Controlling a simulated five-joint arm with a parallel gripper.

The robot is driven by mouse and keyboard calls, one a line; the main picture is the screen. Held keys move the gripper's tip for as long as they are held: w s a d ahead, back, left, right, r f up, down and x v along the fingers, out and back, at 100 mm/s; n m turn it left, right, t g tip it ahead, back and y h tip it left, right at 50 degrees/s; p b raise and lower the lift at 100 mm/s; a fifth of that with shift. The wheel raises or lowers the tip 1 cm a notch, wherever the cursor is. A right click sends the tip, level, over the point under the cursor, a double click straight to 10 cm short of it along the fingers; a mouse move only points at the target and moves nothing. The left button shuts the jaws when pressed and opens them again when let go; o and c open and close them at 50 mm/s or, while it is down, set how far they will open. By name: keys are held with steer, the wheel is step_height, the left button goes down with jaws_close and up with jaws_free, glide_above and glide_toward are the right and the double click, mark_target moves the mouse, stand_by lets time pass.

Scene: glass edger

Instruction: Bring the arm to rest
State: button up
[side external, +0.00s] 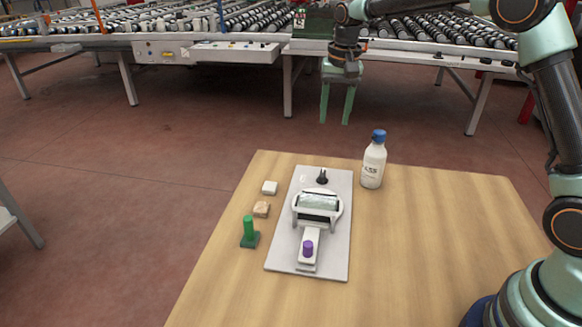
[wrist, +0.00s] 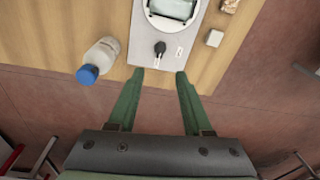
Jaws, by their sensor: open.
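My gripper (side external: 336,122) hangs in the air past the far edge of the wooden table, with its two green fingers pointing down. The fingers are spread apart with nothing between them; the wrist view also shows my gripper (wrist: 157,72) open and empty. My arm comes in from the right side of the side external view. The glass edger (side external: 309,262) sits on a pale base plate on the table, below and apart from my fingers. A piece of glass (side external: 318,201) lies in its round white head. A black knob (side external: 322,177) stands at the plate's far end.
A white bottle (side external: 373,166) with a blue cap stands right of the plate. A white block (side external: 269,187), a tan block (side external: 261,209) and a green peg (side external: 249,230) stand to its left. The table (side external: 420,260) is clear at right. Roller conveyors (side external: 180,22) stand behind.

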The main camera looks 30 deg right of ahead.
steer(key=s+a+r+n+t, duration=0.1)
steer(key=s+r+n, duration=0.1)
steer(key=s+r, duration=0.3)
steer(key=s+r+n+t, duration=0.1)
steer(key=s+r+n, duration=0.1)
steer(key=s, duration=0.5)
steer(key=s+f+n+t, duration=0.2)
steer(key=s+n, duration=0.1)
steer(key=s, duration=0.7)
steer(key=shift+s+a+f, duration=0.25)
steer(key=shift+s+a, duration=0.15)
